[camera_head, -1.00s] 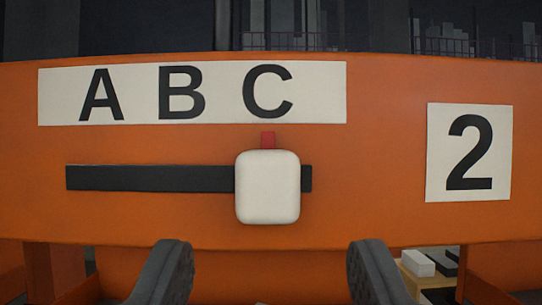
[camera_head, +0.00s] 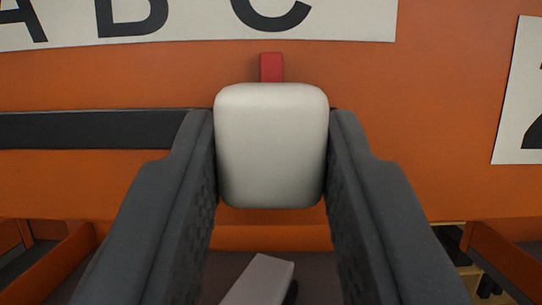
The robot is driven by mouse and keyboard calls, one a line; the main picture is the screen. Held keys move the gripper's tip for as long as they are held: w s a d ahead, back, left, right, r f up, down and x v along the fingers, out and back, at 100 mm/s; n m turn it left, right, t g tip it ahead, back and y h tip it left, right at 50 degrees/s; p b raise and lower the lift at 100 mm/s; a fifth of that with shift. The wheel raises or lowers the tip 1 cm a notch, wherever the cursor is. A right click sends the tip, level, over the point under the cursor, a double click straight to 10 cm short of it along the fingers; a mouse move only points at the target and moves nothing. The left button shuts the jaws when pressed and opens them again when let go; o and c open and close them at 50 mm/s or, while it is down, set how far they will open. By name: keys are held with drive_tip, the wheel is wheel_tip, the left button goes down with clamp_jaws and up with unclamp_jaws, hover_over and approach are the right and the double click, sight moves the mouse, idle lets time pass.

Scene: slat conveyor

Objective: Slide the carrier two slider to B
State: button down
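The white slider knob (camera_head: 271,145) is in the middle of the view, with its red pointer (camera_head: 271,67) standing above it, under the letter C. The dark slot (camera_head: 90,129) runs to the left from the knob. My gripper (camera_head: 271,150) has one finger on each side of the knob, and both fingers touch its sides. The slot's right end is hidden behind the knob and the right finger. The white label strip (camera_head: 210,20) shows parts of A, B and C, cut by the top edge.
The orange panel (camera_head: 430,110) fills most of the view. A white number plate (camera_head: 520,100) is cut off at the right edge. Below the panel a grey block (camera_head: 260,278) shows between my fingers, with orange-walled bays at both sides.

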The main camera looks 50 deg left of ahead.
sight(146, 113)
drive_tip(key=shift+s+a+f+b, duration=0.1)
drive_tip(key=shift+s+a+b, duration=0.15)
drive_tip(key=shift+b, duration=0.1)
drive_tip(key=s+a+b, duration=0.2)
drive_tip(key=s, duration=0.1)
drive_tip(key=shift+s+a, duration=0.25)
drive_tip(key=shift+a, duration=0.05)
drive_tip(key=shift+w, duration=0.1)
drive_tip(key=c, duration=1.1)
unclamp_jaws()
drive_tip(key=shift+d, duration=0.15)
